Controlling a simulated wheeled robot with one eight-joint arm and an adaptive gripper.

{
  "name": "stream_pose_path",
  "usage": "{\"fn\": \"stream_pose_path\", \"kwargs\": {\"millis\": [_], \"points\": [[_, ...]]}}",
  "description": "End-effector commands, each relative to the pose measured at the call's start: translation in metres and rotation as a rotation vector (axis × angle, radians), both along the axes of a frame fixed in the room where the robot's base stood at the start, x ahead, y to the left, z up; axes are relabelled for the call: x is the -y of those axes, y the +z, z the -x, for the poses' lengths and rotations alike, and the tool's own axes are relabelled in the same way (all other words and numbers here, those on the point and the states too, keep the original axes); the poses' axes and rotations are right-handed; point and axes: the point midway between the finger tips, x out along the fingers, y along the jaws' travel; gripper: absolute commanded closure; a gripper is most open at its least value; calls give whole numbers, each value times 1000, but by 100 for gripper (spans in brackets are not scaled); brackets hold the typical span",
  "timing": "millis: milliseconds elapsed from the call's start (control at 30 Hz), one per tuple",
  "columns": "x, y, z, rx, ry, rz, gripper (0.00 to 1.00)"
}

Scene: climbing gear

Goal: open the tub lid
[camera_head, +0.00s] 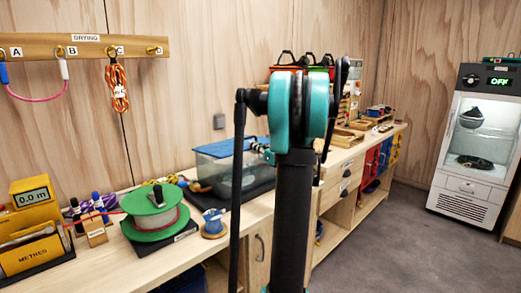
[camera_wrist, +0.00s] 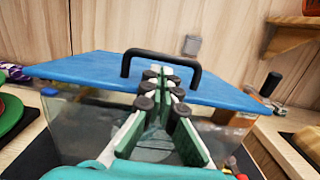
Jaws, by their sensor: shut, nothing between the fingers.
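The tub (camera_head: 222,177) is a clear box on the bench, left of my arm in the head view. Its flat blue lid (camera_head: 228,148) lies across the top. In the wrist view the lid (camera_wrist: 90,68) spans the picture above the clear tub wall (camera_wrist: 85,125), with a black arched handle (camera_wrist: 160,54) standing on it. My gripper (camera_wrist: 163,72) is shut and empty, its fingertips showing within the handle's arch in the picture. I cannot tell whether they touch the handle or lid. In the head view my arm hides part of the tub's right side.
A green cord spool (camera_head: 155,215) and a small blue spool (camera_head: 213,222) stand left of the tub. A yellow meter box (camera_head: 30,235) is at the far left. Wooden trays (camera_head: 347,137) lie further right on the bench. Open floor (camera_head: 400,230) lies before the drying cabinet (camera_head: 475,145).

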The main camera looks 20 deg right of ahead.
Motion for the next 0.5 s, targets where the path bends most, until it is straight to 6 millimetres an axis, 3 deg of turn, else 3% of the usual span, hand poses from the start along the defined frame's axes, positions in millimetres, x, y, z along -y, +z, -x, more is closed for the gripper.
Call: {"fn": "stream_pose_path", "kwargs": {"millis": [200,500], "points": [[-4,1,-11,0,-1,0,100],[-4,1,-12,-1,0,1,100]]}}
